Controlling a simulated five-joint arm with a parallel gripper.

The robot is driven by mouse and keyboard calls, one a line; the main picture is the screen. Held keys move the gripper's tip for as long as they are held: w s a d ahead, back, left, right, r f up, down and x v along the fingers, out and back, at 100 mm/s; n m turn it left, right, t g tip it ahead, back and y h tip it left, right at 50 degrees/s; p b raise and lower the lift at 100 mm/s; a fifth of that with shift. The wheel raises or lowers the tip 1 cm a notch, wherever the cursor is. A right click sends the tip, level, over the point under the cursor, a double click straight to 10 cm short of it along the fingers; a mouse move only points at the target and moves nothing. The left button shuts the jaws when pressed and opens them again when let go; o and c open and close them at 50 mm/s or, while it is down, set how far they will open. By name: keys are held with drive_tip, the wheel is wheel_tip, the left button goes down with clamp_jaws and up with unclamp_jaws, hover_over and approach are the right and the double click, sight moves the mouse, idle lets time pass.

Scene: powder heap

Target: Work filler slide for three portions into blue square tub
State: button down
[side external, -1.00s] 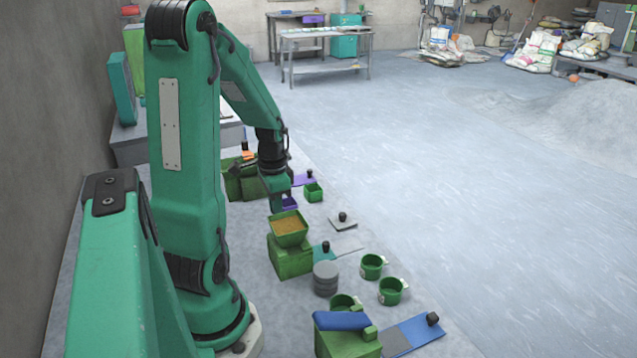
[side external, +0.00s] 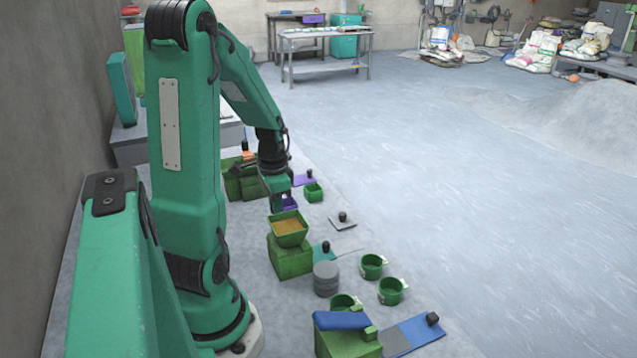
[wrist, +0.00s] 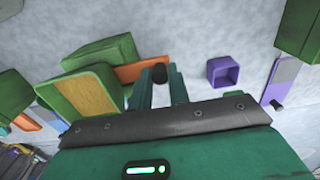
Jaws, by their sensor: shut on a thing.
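My gripper (wrist: 160,80) is shut on the black knob (wrist: 160,72) of an orange slide (wrist: 130,72), seen in the wrist view. The slide runs left to a green block (wrist: 100,52). Beside it is a green square hopper (wrist: 110,78) with tan filler (wrist: 78,93). In the side view the hopper (side external: 289,239) stands just in front of my gripper (side external: 277,208), and the slide is hidden. A small square tub (wrist: 223,71) looks purple-blue. It stands right of my fingers, apart from them, and shows partly beside my gripper in the side view (side external: 290,202). Its inside looks empty.
A purple slide (side external: 305,178) and a green tub (side external: 313,192) are behind. In front are a teal slide (side external: 321,256), grey discs (side external: 326,279), green cups (side external: 391,291) and a blue slide (side external: 412,332). The floor to the right is open.

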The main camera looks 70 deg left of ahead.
drive_tip(key=shift+w+a+r, duration=0.1)
drive_tip(key=shift+a, duration=1.55)
idle(0.3)
drive_tip(key=shift+d, duration=1.75)
drive_tip(key=c, duration=1.4)
unclamp_jaws()
drive_tip(key=shift+r, duration=3.7)
drive_tip(key=shift+d, duration=0.1)
